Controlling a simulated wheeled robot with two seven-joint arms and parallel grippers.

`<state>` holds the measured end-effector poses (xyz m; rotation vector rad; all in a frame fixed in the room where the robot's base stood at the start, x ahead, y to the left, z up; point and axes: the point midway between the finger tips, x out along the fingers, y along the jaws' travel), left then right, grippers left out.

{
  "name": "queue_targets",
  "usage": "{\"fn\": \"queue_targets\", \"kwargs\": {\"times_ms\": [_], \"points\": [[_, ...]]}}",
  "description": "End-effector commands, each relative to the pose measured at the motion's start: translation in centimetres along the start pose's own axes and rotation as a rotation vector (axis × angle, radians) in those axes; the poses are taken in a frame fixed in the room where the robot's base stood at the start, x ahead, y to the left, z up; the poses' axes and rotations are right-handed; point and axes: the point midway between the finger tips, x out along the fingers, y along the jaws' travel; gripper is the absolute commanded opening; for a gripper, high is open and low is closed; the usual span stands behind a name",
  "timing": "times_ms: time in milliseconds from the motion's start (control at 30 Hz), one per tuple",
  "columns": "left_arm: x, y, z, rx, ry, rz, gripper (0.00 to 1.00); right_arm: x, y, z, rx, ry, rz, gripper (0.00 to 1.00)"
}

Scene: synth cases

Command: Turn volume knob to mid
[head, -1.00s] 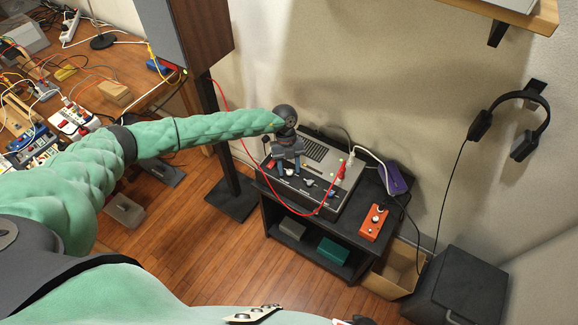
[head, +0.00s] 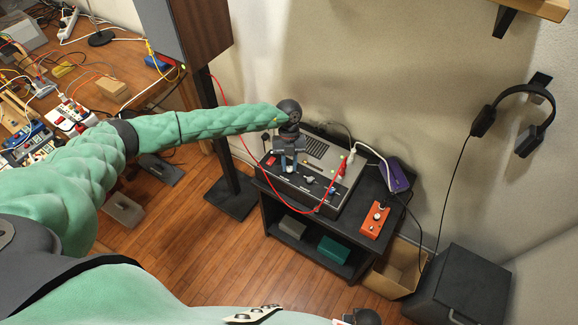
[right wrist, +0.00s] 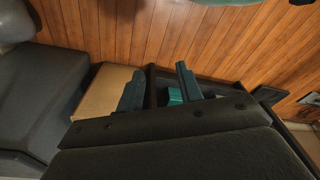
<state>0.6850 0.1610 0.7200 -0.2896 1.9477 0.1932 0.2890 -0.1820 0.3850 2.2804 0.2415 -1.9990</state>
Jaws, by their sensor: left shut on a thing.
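The grey amplifier (head: 318,149) stands on a black stand, with knobs (head: 309,180) along its sloping front panel. My left gripper (head: 289,170) reaches down over the left part of that panel in the head view.
A red cable (head: 245,128) loops in front of the amplifier near my left arm. An orange box (head: 375,220) and a purple box (head: 396,177) sit right of it on the black stand (head: 349,229). A tall speaker (head: 205,45) stands behind my left forearm. A cardboard box (head: 405,262) is beside the stand.

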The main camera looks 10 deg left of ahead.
Motion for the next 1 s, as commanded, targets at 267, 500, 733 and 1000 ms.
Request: {"fn": "queue_targets", "kwargs": {"times_ms": [267, 500, 733, 1000], "points": [[0.3, -0.3, 0.2, 0.175, -0.002, 0.073, 0.0, -6.4, -1.3, -3.0, 0.006, -0.005, -0.018, 0.36], [0.3, -0.4, 0.2, 0.326, -0.002, 0.135, 0.0, -14.3, -2.1, -5.7, 0.006, 0.002, -0.031, 0.36], [0.3, -0.5, 0.1, 0.462, -0.002, 0.19, 0.0, -22.2, -2.6, -6.6, 0.007, 0.01, -0.041, 0.36], [0.2, -0.6, -0.1, 0.56, -0.002, 0.231, 0.0, -28.1, -2.7, -6.2, 0.008, 0.013, -0.048, 0.36]]}}
